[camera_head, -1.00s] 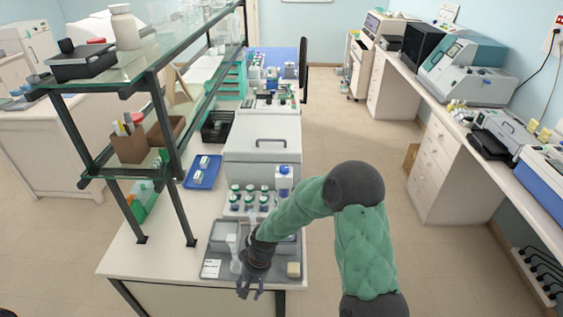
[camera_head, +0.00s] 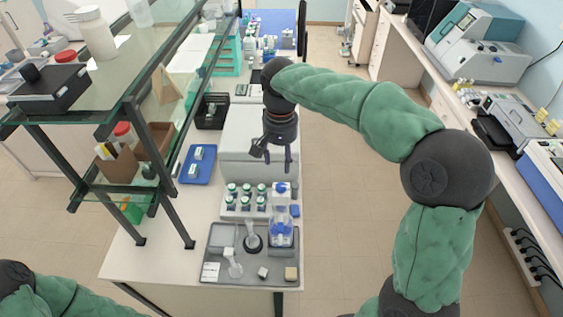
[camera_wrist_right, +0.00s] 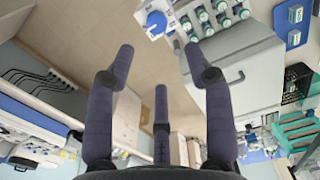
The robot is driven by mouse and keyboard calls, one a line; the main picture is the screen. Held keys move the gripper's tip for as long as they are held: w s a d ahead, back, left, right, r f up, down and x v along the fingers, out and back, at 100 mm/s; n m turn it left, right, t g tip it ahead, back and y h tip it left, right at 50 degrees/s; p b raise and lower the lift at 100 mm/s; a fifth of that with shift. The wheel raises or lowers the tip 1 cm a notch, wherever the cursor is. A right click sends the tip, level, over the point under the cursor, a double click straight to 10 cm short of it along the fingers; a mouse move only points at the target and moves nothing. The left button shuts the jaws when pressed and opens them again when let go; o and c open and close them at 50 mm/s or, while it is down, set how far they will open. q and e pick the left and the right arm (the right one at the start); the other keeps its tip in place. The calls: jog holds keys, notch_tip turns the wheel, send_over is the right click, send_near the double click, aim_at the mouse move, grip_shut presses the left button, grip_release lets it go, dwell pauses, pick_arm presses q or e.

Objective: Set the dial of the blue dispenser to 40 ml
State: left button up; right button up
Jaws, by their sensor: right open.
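The blue dispenser (camera_head: 283,225) stands upright at the right rear of the grey tray (camera_head: 228,273), with white and blue parts. A round blue knob on a white body, apparently the dispenser (camera_wrist_right: 157,22), shows at the top of the right wrist view. The dial setting is too small to read. My right gripper (camera_head: 274,158) is open and empty, pointing down over the front of the large grey box, behind and above the dispenser. Its spread fingers also show in the right wrist view (camera_wrist_right: 158,65). Only part of my left arm shows at bottom left; its gripper is out of view.
Several green-capped bottles (camera_head: 247,190) stand in a rack left of the dispenser. The grey box (camera_head: 235,150) is behind them. The tray also holds glassware (camera_head: 233,263) and small blocks (camera_head: 291,273). A glass shelf (camera_head: 120,45) rises at the left.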

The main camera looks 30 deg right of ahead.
aim_at(281, 186)
jog(key=f, duration=0.6)
jog(key=s+f, duration=0.1)
jog(key=f, duration=0.2)
jog(key=shift+a+f, duration=0.2)
jog(key=shift+f, duration=0.05)
jog(key=shift+w+f, duration=0.15)
jog(key=shift+f, duration=0.15)
grip_shut()
